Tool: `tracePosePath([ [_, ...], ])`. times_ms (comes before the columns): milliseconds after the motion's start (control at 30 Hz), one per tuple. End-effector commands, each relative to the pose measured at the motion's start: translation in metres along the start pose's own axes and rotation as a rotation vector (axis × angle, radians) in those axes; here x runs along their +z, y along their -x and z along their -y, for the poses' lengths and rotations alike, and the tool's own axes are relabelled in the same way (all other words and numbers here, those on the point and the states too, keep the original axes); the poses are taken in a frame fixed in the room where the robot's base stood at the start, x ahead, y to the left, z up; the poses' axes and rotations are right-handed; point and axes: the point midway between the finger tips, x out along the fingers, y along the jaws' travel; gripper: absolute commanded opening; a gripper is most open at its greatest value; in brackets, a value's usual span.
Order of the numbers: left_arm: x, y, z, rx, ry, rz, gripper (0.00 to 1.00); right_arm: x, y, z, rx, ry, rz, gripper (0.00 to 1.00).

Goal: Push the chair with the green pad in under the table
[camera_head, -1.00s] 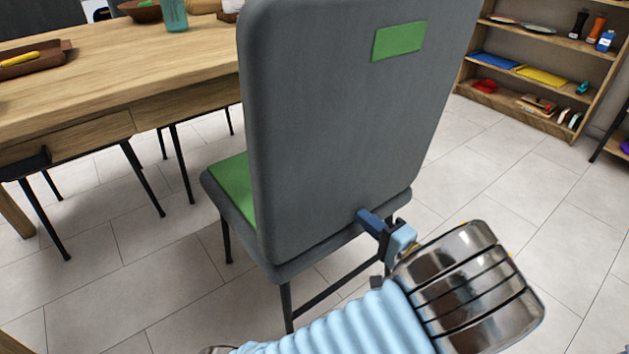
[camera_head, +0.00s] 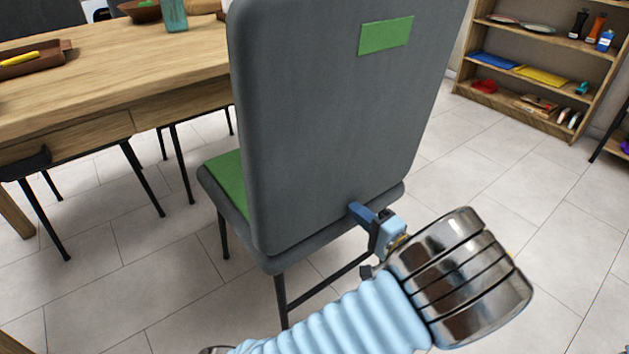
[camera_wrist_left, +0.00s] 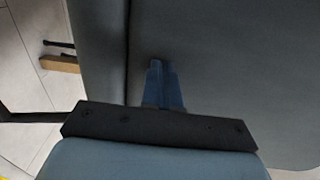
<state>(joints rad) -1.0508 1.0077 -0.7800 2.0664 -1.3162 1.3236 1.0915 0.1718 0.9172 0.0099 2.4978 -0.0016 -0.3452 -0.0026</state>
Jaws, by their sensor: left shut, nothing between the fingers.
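The chair (camera_head: 330,120) is grey with a green patch (camera_head: 385,36) on the back of its backrest and a green pad (camera_head: 228,180) on its seat. It stands upright on the floor, its back turned to me, to the right of the wooden table (camera_head: 150,70). My left gripper (camera_head: 354,208) is shut and empty. Its fingertips are at the lower backrest, just above the seat's rear edge, and appear to touch it. In the left wrist view the shut blue fingers (camera_wrist_left: 156,66) lie against the grey backrest (camera_wrist_left: 225,60). My right gripper is not in view.
Other chairs stand at the table, their thin black legs (camera_head: 145,180) under it. A brown tray (camera_head: 35,58) and a teal cup (camera_head: 173,14) are on the tabletop. A shelf unit (camera_head: 540,60) stands at the back right. The tiled floor (camera_head: 500,200) between is clear.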

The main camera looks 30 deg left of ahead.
Motion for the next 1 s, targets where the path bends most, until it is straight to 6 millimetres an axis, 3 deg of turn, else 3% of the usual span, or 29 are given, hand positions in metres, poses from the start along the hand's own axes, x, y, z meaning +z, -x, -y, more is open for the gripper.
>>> tracePosePath([
  [1000, 0.002, -0.075, 0.000, -0.002, 0.001, 0.010, 0.00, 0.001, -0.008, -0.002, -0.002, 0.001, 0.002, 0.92],
])
